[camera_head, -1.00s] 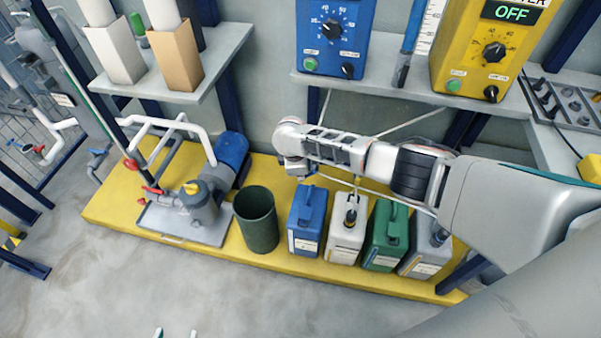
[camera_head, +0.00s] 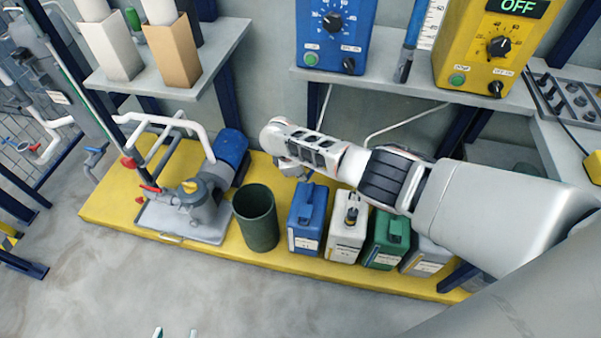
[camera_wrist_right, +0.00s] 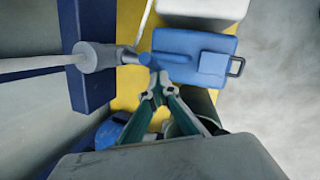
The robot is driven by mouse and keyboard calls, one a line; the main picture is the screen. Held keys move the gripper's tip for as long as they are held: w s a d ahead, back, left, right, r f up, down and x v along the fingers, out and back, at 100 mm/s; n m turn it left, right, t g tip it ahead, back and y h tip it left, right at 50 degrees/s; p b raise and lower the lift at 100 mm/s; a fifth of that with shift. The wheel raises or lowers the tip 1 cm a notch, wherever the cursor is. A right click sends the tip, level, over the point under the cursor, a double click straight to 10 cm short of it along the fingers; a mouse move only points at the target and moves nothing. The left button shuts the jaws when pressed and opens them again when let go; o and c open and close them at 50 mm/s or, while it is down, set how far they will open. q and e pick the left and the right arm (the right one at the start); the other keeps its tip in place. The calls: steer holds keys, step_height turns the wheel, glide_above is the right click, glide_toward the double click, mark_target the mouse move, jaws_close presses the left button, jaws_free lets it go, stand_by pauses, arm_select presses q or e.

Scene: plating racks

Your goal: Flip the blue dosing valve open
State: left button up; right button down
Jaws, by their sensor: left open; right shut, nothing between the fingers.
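In the right wrist view, a grey cylindrical fitting (camera_wrist_right: 97,57) on a pale pipe has a short metal stub. A small blue piece (camera_wrist_right: 151,59), apparently the blue dosing valve's handle, sits at the stub's end, in front of the blue canister. My right gripper (camera_wrist_right: 155,82) is shut and empty, its tips right by the blue piece. I cannot tell whether they touch. In the head view my right arm hides most of the valve and the right gripper. My left gripper (camera_head: 175,333) is open at the bottom edge, only its fingertips showing.
A blue canister (camera_head: 306,222), a white canister (camera_head: 344,240) and a green canister (camera_head: 384,252) stand on the yellow platform (camera_head: 110,215). A dark green bin (camera_head: 257,225) and a pump (camera_head: 199,205) stand left of them. A shelf (camera_head: 420,88) with dosing units hangs above.

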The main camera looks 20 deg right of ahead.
arm_select(q)
steer(key=shift+w+r, duration=0.15)
steer(key=shift+r, duration=0.1)
arm_select(e)
steer(key=shift+f, duration=0.25)
arm_select(q)
steer(key=shift+f, duration=0.3)
arm_select(e)
steer(key=shift+s+f, duration=0.1)
arm_select(q)
steer(key=shift+r, duration=0.25)
stand_by(0.4)
steer(key=shift+f, duration=0.2)
stand_by(0.3)
